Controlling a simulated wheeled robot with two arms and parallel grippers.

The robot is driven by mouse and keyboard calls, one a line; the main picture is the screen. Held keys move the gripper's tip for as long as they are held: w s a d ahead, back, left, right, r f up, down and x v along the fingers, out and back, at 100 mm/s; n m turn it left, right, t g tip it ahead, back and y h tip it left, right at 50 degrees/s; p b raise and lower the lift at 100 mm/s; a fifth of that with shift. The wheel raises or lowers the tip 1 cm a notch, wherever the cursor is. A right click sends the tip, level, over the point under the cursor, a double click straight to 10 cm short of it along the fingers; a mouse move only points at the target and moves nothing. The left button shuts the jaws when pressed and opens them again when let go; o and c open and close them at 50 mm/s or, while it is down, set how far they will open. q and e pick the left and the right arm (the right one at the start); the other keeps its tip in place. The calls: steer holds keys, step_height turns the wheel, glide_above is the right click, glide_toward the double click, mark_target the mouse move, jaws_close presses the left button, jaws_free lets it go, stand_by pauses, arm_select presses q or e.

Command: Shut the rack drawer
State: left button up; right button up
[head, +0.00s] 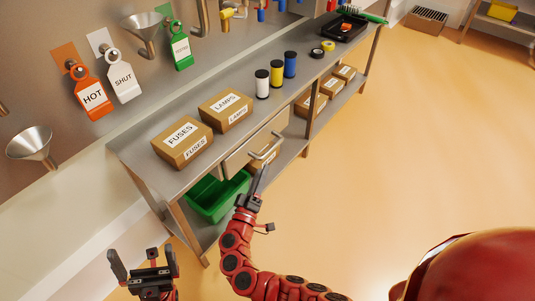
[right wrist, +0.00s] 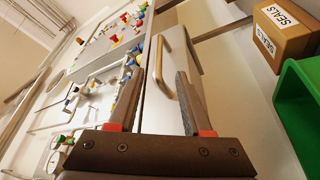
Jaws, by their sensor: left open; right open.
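The rack drawer (head: 243,156) is a pale metal front under the edge of the steel bench, with a bar handle (head: 266,147). I cannot tell how far it stands out. My right gripper (head: 260,178) is just in front of the drawer, close to the handle. In the right wrist view, my right gripper (right wrist: 158,95) is open and empty. The drawer front (right wrist: 160,115) shows between its fingers, with the handle (right wrist: 178,62) beyond the fingertips. I cannot tell whether they touch. My left gripper (head: 145,262) is open and empty at the lower left, away from the bench.
A FUSES box (head: 182,148), a LAMPS box (head: 225,110) and several spools stand on the bench top. A green bin (head: 213,204) sits on the lower shelf; a SEALS box (right wrist: 285,30) shows beside it. The floor (head: 400,150) right of the bench is clear.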

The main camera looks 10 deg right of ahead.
steer(key=v, duration=0.7)
steer(key=shift+s+p, duration=0.2)
steer(key=shift+p, duration=0.25)
steer(key=shift+a+f, duration=0.1)
steer(key=shift+a, duration=0.1)
